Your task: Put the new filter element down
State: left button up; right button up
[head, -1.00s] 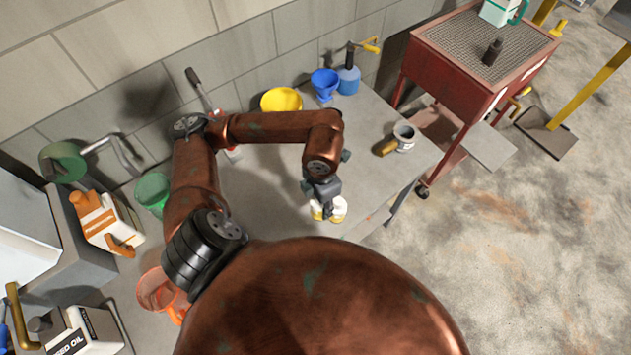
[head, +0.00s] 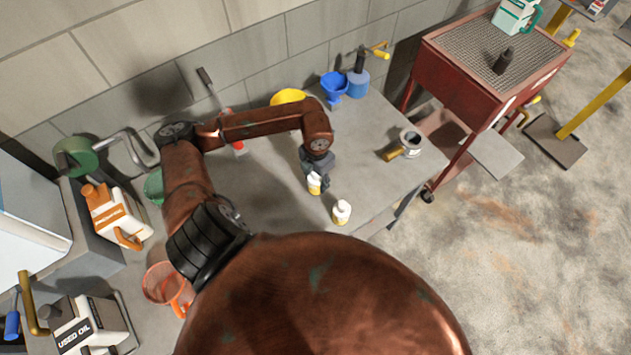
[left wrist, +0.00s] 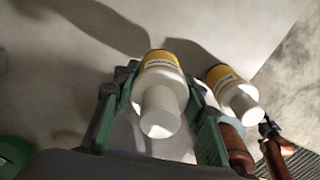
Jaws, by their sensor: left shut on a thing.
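My left gripper (head: 316,181) is shut on a white and yellow filter element (head: 314,184) over the grey bench (head: 270,190). In the left wrist view the held element (left wrist: 163,82) sits between the two green-edged fingers, its narrower white end toward the camera and its labelled yellow band farther off. I cannot tell whether it touches the bench. A second, similar white and yellow element (head: 341,213) stands on the bench near its front edge, apart from the gripper; it also shows in the left wrist view (left wrist: 236,95). My right gripper is not in view.
A grey cup with a brown handle (head: 408,147) is at right on the bench. A blue funnel (head: 334,86), blue can (head: 358,82) and yellow funnel (head: 289,97) line the wall. A red cart (head: 480,75) stands beyond the bench.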

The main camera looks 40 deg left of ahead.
pick_arm(q)
jog(key=shift+w+a+f, duration=0.4)
jog(key=shift+a+f, duration=0.05)
jog(key=shift+f, duration=0.3)
jog(key=f, duration=0.1)
jog(key=f+p, duration=0.1)
jog(key=f, duration=0.1)
jog(key=shift+w+a+f, duration=0.1)
jog(key=shift+a+f, duration=0.1)
jog(key=shift+f, duration=0.1)
jog(key=shift+f, duration=0.1)
jog(key=o, duration=0.8)
jog(key=shift+f, duration=0.1)
jog(key=o, duration=0.5)
jog(key=shift+c, duration=0.2)
